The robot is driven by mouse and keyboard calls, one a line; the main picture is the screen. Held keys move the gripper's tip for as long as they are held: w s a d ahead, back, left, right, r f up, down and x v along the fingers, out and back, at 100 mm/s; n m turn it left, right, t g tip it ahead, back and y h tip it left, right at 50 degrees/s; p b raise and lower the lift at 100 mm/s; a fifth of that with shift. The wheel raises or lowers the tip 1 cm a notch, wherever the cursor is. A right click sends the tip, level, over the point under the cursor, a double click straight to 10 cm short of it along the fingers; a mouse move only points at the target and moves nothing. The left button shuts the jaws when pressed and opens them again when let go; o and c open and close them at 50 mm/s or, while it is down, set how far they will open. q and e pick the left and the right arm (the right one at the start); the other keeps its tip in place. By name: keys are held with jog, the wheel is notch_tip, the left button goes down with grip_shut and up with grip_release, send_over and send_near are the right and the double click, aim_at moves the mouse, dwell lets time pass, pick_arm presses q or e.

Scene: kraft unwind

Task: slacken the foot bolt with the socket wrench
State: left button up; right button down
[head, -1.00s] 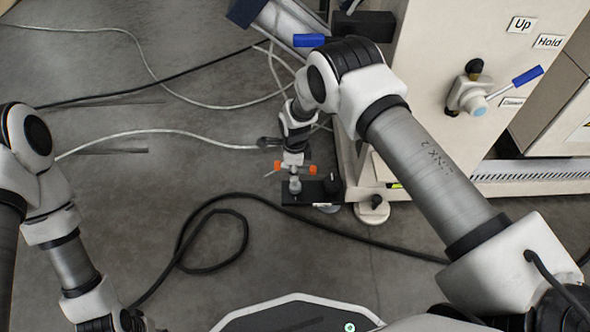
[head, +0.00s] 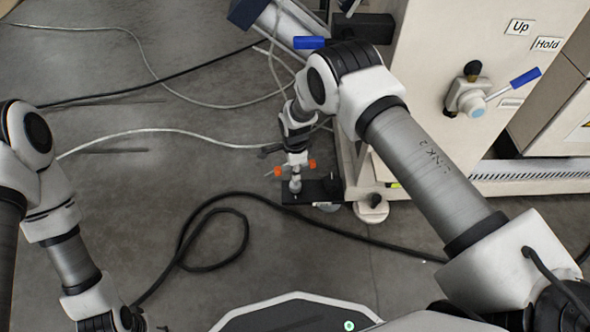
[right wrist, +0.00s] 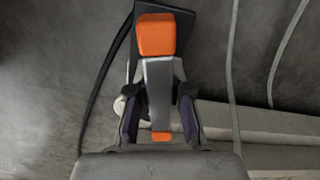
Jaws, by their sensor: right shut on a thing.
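The socket wrench has an orange end (head: 312,164) on the right of my gripper and another on the left. In the right wrist view, its large orange end (right wrist: 156,35) and grey body (right wrist: 160,80) show between my fingers. My right gripper (right wrist: 160,105) is shut on the wrench. In the head view, the silver socket part (head: 295,184) points down over a dark foot plate (head: 318,187) on the floor. The foot bolt itself is hidden under the socket. My left arm runs off the bottom left edge, and its gripper is out of view.
The cream machine cabinet (head: 425,100) stands right of the plate, with a white levelling foot (head: 371,208) at its base. A blue-handled valve (head: 470,97) sticks out of its face. A black cable (head: 215,205) and pale cables cross the floor. The floor at left is open.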

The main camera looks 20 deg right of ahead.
jog(key=n+p, duration=0.1)
jog(key=n, duration=0.2)
jog(key=shift+r+n, duration=0.15)
jog(key=shift+n, duration=1.65)
jog(key=shift+r+p, duration=2.05)
jog(key=shift+r, duration=0.5)
